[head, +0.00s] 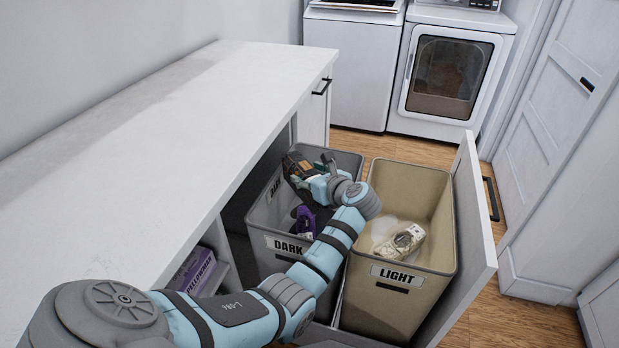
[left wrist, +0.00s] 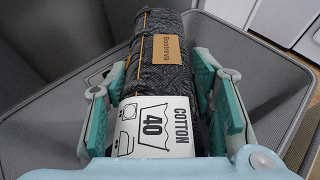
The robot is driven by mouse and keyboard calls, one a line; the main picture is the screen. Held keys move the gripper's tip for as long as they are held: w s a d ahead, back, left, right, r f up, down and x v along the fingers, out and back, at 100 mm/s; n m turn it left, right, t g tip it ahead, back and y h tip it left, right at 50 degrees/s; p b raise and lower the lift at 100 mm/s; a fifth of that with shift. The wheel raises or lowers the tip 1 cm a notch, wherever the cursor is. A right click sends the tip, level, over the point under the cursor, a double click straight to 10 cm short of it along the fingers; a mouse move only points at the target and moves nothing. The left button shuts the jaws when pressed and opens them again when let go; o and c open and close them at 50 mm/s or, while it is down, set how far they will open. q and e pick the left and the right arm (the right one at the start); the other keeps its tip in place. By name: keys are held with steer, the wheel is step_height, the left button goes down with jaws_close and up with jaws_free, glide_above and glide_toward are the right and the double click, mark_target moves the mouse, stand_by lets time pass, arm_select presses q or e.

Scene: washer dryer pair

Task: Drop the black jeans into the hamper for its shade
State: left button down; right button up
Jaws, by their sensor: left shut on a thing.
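The black jeans (left wrist: 160,60) are a dark rolled bundle with orange stitching, a tan patch and a white COTTON 40 tag. My left gripper (left wrist: 163,85) is shut on them, with green-padded fingers on both sides. In the head view the jeans (head: 297,164) are partly hidden by the gripper, over the opening of the grey hamper labelled DARK (head: 262,212). Grey hamper walls surround them in the left wrist view. The beige hamper labelled LIGHT (head: 435,195) stands to the right. My right gripper is not in view.
A purple item (head: 304,220) lies inside the dark hamper and a pale patterned item (head: 405,241) inside the light one. Both hampers sit in a pulled-out drawer (head: 474,205). A white counter (head: 150,140) borders the left; washer and dryer (head: 447,78) stand behind.

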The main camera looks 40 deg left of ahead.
arm_select(q)
steer(key=c, duration=0.6)
jaws_free()
steer(key=shift+r, duration=0.2)
steer(key=shift+c, duration=0.2)
steer(key=shift+f, duration=0.1)
steer(key=v, duration=0.7)
steer(key=shift+s+d, duration=0.15)
steer(key=shift+d, duration=0.1)
